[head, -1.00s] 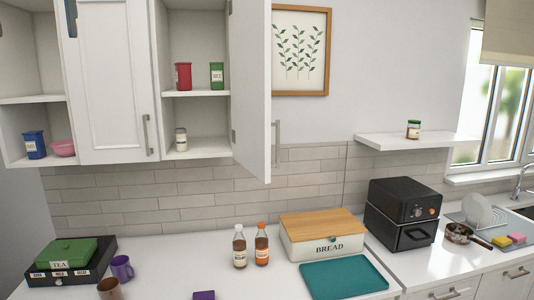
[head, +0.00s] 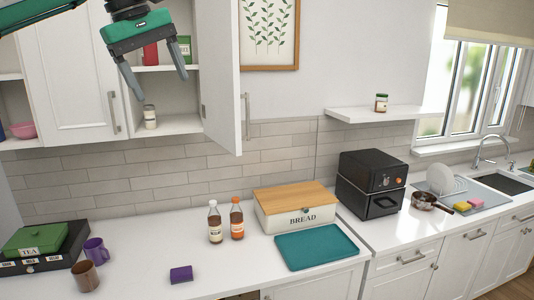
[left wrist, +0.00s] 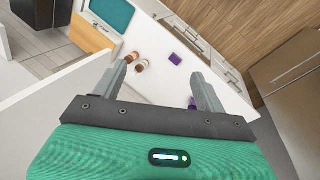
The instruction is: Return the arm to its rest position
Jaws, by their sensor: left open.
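My left gripper (head: 160,88) is in the upper left of the head view, its arm coming in from the left. It is in front of the open wall cabinet (head: 168,124), with its fingers spread and nothing between them. It also shows in the left wrist view (left wrist: 168,80), where its open fingers point over the counter far below. It partly hides a red canister (head: 150,54) and a green canister (head: 185,48) on the cabinet shelf. A small jar (head: 150,117) stands on the cabinet floor. My right gripper is not in view.
The open cabinet door (head: 222,80) stands out to the right of the gripper. Below, the counter holds two bottles (head: 215,222), a bread box (head: 298,215), a teal tray (head: 322,247), a purple block (head: 181,274) and two mugs (head: 86,275). An air fryer (head: 371,184) stands farther right.

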